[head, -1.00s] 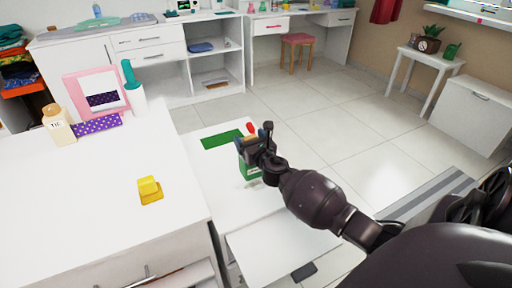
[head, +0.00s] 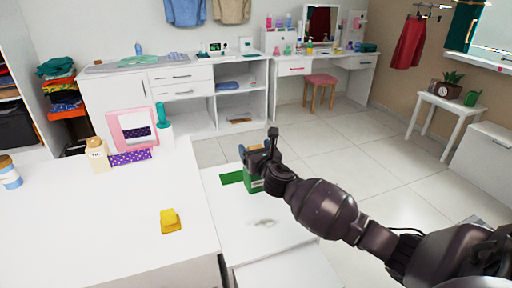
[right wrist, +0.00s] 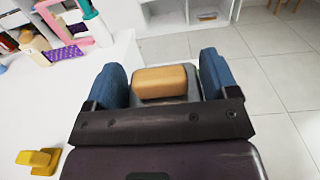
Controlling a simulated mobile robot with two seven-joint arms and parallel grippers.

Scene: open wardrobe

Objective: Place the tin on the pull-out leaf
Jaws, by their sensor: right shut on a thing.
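My right gripper (head: 262,155) is shut on a green tin (head: 256,186) in the head view. In the right wrist view the tin's tan top (right wrist: 161,82) sits between the two blue fingers. The tin is upright over a low white surface, which looks like the pull-out leaf (head: 228,215), beside the white counter. A green rectangle (head: 231,178) lies on that surface, just left of the tin. I cannot tell whether the tin touches the surface. My left gripper is not in view.
A lower white panel (head: 290,270) juts out in front. The tiled floor (head: 340,140) behind is clear.

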